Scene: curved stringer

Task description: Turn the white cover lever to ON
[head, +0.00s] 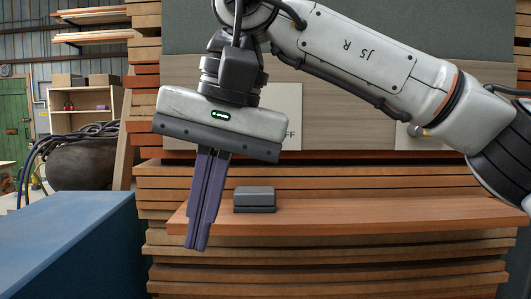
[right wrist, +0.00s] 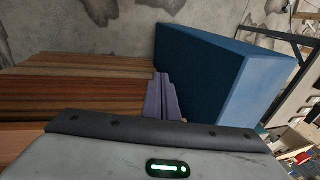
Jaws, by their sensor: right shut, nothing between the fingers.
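A pale cover plate (head: 291,108) is on the wood-faced board behind my right gripper. The letters "FF" show at its lower right; the rest of it, and any lever on it, is hidden by my gripper and wrist. A second pale plate (head: 405,139) shows partly at the right behind my right arm, with a small brass-coloured part beside the arm. My right gripper (head: 196,244) points down, in front of the stacked boards and left of the pale plate. Its purple fingers are together and empty; they also show in the right wrist view (right wrist: 161,95). My left gripper is not in view.
A dark grey block (head: 254,196) sits on a wooden ledge (head: 400,213), right of my fingers. Stacked planks (head: 330,270) lie below. A blue box-like block (head: 70,235) stands at the left and also shows in the right wrist view (right wrist: 200,75).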

